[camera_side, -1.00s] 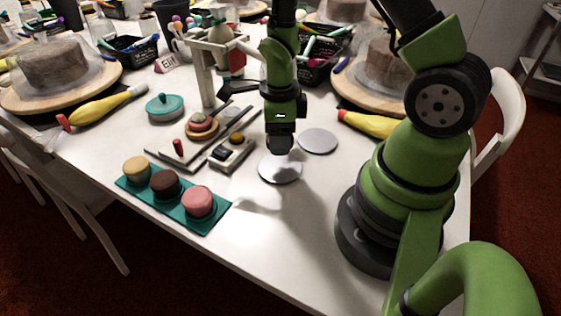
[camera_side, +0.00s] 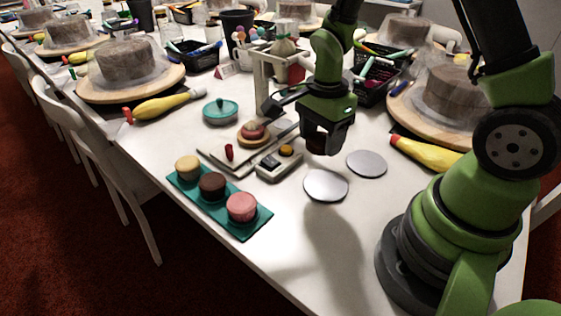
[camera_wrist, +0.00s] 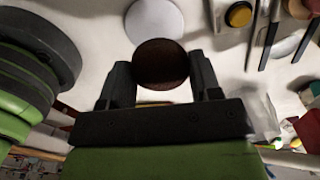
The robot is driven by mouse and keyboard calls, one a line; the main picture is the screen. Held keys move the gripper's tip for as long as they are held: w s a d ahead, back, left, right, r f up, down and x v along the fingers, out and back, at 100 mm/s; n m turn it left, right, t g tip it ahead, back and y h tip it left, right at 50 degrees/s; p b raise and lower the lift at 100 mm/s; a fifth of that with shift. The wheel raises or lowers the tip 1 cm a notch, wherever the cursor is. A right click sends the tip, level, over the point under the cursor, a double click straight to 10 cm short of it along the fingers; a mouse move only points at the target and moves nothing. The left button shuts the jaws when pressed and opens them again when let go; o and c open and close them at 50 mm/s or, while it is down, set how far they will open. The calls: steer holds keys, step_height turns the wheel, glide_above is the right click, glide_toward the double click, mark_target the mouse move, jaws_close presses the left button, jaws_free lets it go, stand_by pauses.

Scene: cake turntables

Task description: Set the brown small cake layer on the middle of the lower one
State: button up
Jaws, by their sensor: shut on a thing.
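My gripper (camera_side: 328,148) is shut on a dark brown round layer, the brown small cake layer (camera_wrist: 160,63), which sits between both fingers in the wrist view.
A green tray (camera_side: 238,231) holds yellow, brown and pink small cakes at the front left. A second grey disc (camera_side: 366,164) lies to the right. A box with a yellow button (camera_side: 286,150) and a white post frame (camera_side: 262,85) stand close on the left.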

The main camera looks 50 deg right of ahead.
step_height(320, 180, up, 5)
steer(key=w+a+n, duration=0.2)
steer(key=a+n, duration=0.1)
steer(key=n, duration=1.2)
steer(key=m, duration=0.1)
glide_above(252, 127)
steer(key=f, duration=0.2)
step_height(252, 127, down, 8)
steer(key=shift+s+r, duration=0.1)
steer(key=shift+r, duration=0.05)
steer(key=o, duration=0.7)
